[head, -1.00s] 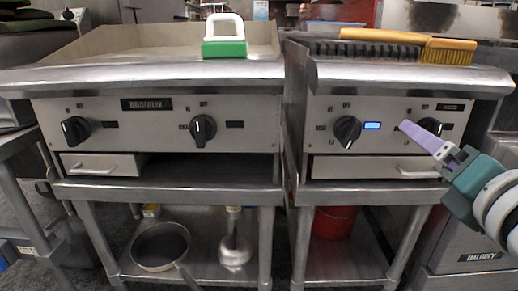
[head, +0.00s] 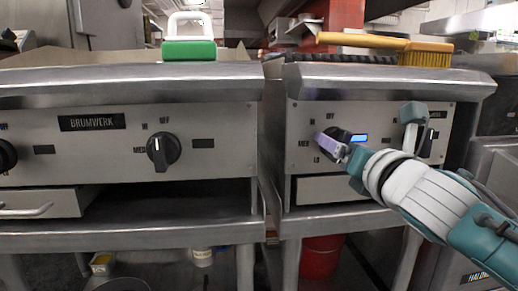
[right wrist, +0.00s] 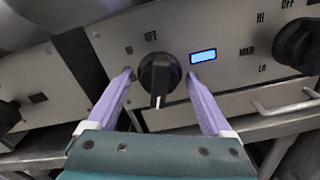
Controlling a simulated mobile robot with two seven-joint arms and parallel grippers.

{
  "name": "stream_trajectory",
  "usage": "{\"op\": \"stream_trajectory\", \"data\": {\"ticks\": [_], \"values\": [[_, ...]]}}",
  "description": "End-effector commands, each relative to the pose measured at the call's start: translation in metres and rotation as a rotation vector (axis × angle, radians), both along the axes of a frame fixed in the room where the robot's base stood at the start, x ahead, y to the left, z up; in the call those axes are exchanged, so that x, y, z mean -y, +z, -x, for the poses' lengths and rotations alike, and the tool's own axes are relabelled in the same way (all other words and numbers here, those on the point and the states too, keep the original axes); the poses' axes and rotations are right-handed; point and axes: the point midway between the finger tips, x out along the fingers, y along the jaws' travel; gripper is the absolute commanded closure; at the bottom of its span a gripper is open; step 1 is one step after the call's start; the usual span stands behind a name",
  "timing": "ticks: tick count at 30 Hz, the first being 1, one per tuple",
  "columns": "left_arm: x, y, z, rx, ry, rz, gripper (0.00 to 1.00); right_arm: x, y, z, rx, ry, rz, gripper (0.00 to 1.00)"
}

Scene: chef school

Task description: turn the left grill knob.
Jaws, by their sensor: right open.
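The left grill knob (head: 343,135) is the black dial on the right-hand unit's front panel, left of a small lit blue display (head: 361,138). In the head view my right gripper (head: 329,144) partly hides it. In the right wrist view the left grill knob (right wrist: 158,72) sits between the tips of my right gripper's purple fingers (right wrist: 160,78). The fingers are open, one on each side, with small visible gaps to the knob; contact cannot be told. The knob's pale mark points down in that view, away from the OFF label above. My left gripper is not in view.
The right grill knob (right wrist: 297,46) is close by on the same panel. A drawer handle (right wrist: 285,105) sticks out below. A yellow brush (head: 425,52) lies on the grill top. The left-hand unit has another knob (head: 163,151) and a green-based press (head: 189,50) on top.

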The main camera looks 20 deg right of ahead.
Motion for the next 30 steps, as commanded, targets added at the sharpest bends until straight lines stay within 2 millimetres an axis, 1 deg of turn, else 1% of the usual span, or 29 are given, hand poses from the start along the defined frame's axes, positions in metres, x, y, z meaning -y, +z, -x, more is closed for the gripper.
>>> {"op": "stream_trajectory", "data": {"ticks": [3, 11, 27, 28, 30], "values": [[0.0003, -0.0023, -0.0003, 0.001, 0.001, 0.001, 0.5, 0.0012, -0.0001, -0.0055, 0.0, 0.001, 0.0, 0.15], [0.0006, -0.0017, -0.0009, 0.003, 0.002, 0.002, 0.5, 0.0012, 0.0003, -0.0061, -0.001, 0.001, 0.0, 0.15], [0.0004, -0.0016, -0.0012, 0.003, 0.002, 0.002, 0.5, 0.001, 0.0002, -0.0058, 0.001, 0.001, -0.001, 0.76], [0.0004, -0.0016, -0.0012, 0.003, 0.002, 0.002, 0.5, 0.0011, 0.0003, -0.0058, 0.001, 0.001, -0.001, 0.79], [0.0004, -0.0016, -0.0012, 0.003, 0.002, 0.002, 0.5, 0.0011, 0.0003, -0.0058, 0.001, 0.001, -0.001, 0.81]]}}
